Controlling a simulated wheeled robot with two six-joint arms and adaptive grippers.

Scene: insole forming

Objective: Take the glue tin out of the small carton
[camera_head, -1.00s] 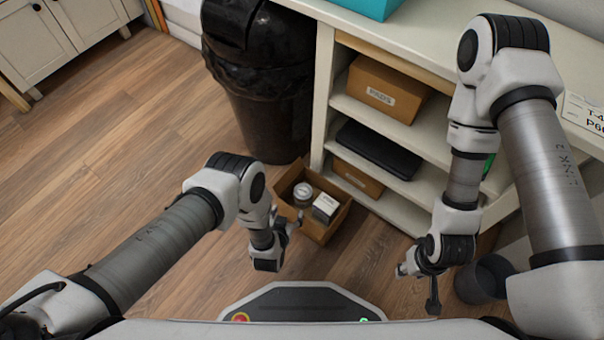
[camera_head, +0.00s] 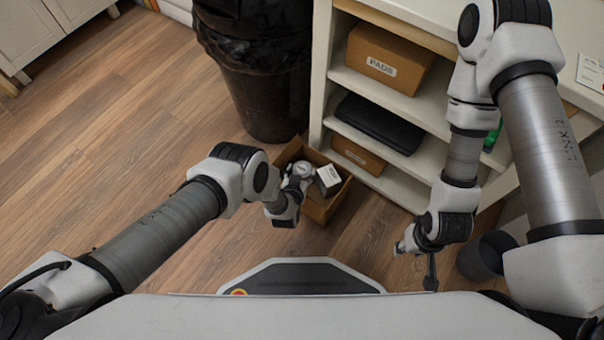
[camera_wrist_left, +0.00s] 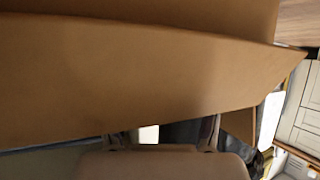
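The small open carton (camera_head: 321,209) stands on the floor beside the shelf unit. The round, light-topped glue tin (camera_head: 303,169) is in its left part, partly covered by my left gripper (camera_head: 297,184). A white box (camera_head: 328,177) is in the carton to the right of the tin. My left gripper reaches over the carton's near left side, close to the tin; contact cannot be made out. In the left wrist view, brown cardboard (camera_wrist_left: 130,85) fills most of the picture, and the fingertips (camera_wrist_left: 165,137) show apart below it. My right gripper (camera_head: 416,262) is open and empty, right of the carton.
The white shelf unit (camera_head: 400,182) is close behind the carton, with a box marked PADS (camera_head: 385,62) and a black case (camera_head: 380,123). A black bin (camera_head: 262,90) stands behind left. A grey bucket (camera_head: 487,256) is at right. The floor at left is clear.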

